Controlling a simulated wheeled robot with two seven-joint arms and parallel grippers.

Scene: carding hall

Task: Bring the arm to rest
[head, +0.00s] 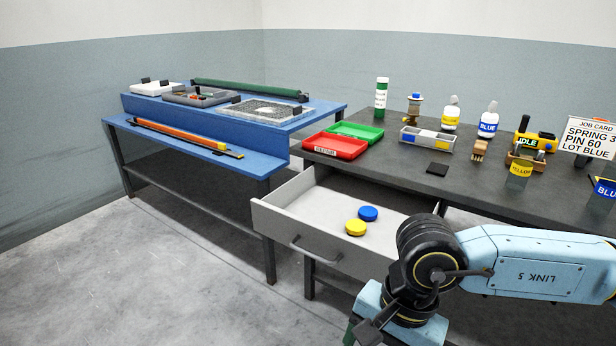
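My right arm (530,262) comes in from the right edge, a light blue link marked LINK 5. It bends at a black joint and runs down to the bottom edge in front of the open drawer (295,232). Dark parts at its lower end may belong to my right gripper; its fingertips cannot be made out, nor whether it holds anything. My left arm and gripper are not in view. In the drawer lie a blue round tin (368,213) and a yellow round tin (355,228). The arm hides the drawer's right part.
The dark bench (400,172) holds a red tray (335,146), a green tray (357,131), bottles, a divided box (427,140), brushes and a job card (590,136). A blue bench (190,145) stands left with rods and trays. The floor (130,275) at left is clear.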

